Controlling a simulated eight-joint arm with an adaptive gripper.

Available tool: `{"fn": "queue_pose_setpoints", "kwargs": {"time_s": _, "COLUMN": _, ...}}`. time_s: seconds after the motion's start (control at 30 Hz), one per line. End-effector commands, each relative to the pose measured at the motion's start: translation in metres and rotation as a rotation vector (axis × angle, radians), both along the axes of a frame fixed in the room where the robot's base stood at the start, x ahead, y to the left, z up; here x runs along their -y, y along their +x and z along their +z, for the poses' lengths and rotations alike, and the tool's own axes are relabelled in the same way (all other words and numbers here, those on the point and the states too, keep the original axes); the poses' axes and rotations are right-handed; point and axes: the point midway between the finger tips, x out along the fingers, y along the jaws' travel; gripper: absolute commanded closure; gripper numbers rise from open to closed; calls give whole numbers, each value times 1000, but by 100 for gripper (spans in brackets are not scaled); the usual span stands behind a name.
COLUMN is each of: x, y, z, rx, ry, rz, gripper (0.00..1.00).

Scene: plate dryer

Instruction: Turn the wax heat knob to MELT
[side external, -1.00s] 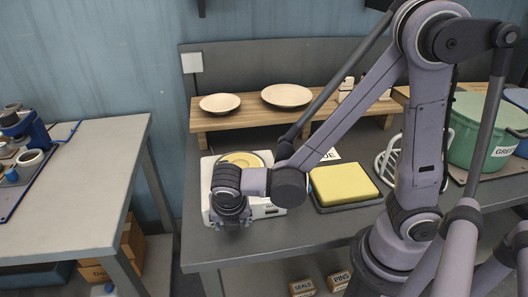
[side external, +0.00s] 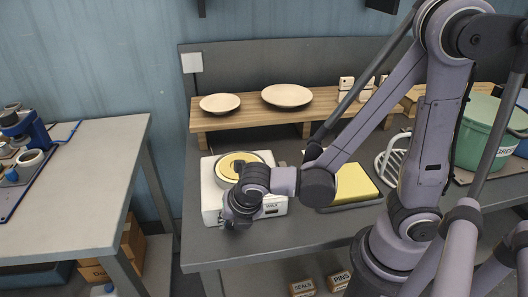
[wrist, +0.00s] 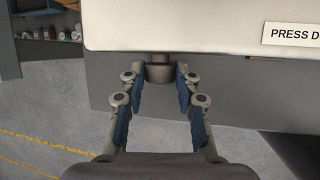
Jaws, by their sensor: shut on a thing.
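The wax heater is a white box (side external: 211,196) with a round yellow wax pot (side external: 228,164) on top and a partly covered WAX label on its front. Its grey knob (wrist: 158,68) sticks out from the front edge of the white top in the wrist view. My gripper (wrist: 160,76) is at the knob, with one blue-padded finger on each side, shut on it. In the side view, my gripper (side external: 238,218) is at the heater's front and hides the knob. The knob's pointer and the MELT mark cannot be seen.
A yellow block on a dark tray (side external: 355,186) lies right of the heater. A white rack (side external: 390,160) and green bin (side external: 478,130) stand farther right. Plates rest on a wooden shelf (side external: 250,119) behind.

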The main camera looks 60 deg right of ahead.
Motion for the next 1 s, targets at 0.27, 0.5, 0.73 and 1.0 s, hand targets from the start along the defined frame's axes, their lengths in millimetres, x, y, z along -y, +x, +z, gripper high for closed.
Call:
{"fn": "queue_pose_setpoints", "kwargs": {"time_s": 0.27, "x": 3, "y": -3, "z": -1, "rx": 127, "ry": 128, "rz": -2, "gripper": 100}}
{"fn": "queue_pose_setpoints", "kwargs": {"time_s": 0.5, "x": 4, "y": -4, "z": -2, "rx": 192, "ry": 194, "rz": -1, "gripper": 100}}
{"fn": "queue_pose_setpoints", "kwargs": {"time_s": 0.73, "x": 4, "y": -4, "z": -2, "rx": 218, "ry": 218, "rz": -1, "gripper": 100}}
{"fn": "queue_pose_setpoints", "kwargs": {"time_s": 1.0, "x": 4, "y": -4, "z": -2, "rx": 218, "ry": 220, "rz": -1, "gripper": 100}}
